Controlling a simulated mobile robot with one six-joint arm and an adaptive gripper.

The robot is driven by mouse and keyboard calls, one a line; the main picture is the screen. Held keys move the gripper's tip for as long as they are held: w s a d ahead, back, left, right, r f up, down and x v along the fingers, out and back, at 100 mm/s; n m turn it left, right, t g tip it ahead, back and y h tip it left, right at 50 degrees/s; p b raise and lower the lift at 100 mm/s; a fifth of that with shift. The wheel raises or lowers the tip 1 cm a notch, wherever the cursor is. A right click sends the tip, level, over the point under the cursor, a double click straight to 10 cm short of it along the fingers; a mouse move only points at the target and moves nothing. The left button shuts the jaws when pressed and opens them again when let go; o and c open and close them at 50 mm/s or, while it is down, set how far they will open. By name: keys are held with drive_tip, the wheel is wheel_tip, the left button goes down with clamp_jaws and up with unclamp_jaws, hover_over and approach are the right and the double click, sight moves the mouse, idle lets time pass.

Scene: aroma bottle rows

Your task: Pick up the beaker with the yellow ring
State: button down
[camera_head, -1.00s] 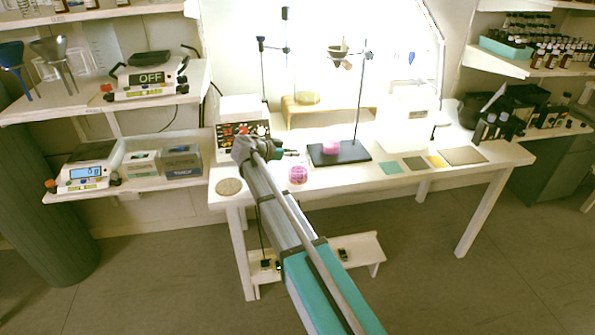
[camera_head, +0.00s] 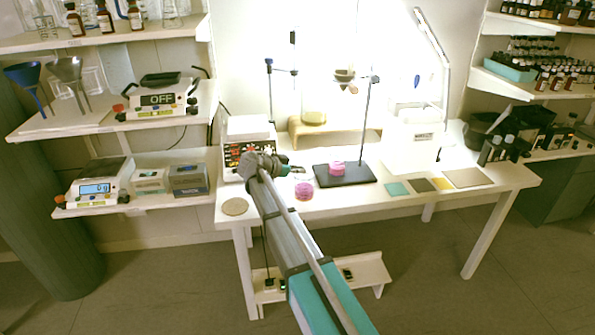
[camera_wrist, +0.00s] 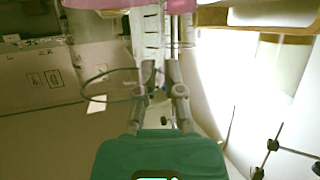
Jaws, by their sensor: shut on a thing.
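A clear beaker with pink contents (camera_head: 303,191) is at the front left of the white table, just under and right of my gripper's tips. In the wrist view, pink (camera_wrist: 100,4) fills part of the top edge, with clear glass around the fingers. My gripper (camera_head: 297,169) is shut on this beaker near its upper part; its fingers also show in the wrist view (camera_wrist: 162,75). No yellow ring can be made out on it. Whether its base touches the table is unclear. A second pink thing (camera_head: 338,167) sits on the dark stand base (camera_head: 352,179).
The stand's upright rod (camera_head: 368,120) rises behind and right of my gripper. A white device (camera_head: 248,150) stands left. A round tan disc (camera_head: 235,207) and flat coloured mats (camera_head: 397,188) lie on the white table (camera_head: 350,207). Shelves flank both sides.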

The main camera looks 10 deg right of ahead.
drive_tip(key=s+d+r+p, duration=0.2)
drive_tip(key=s+r+p, duration=0.8)
drive_tip(key=s, duration=0.4)
drive_tip(key=shift+r+p, duration=0.3)
drive_tip(key=shift+r, duration=0.3)
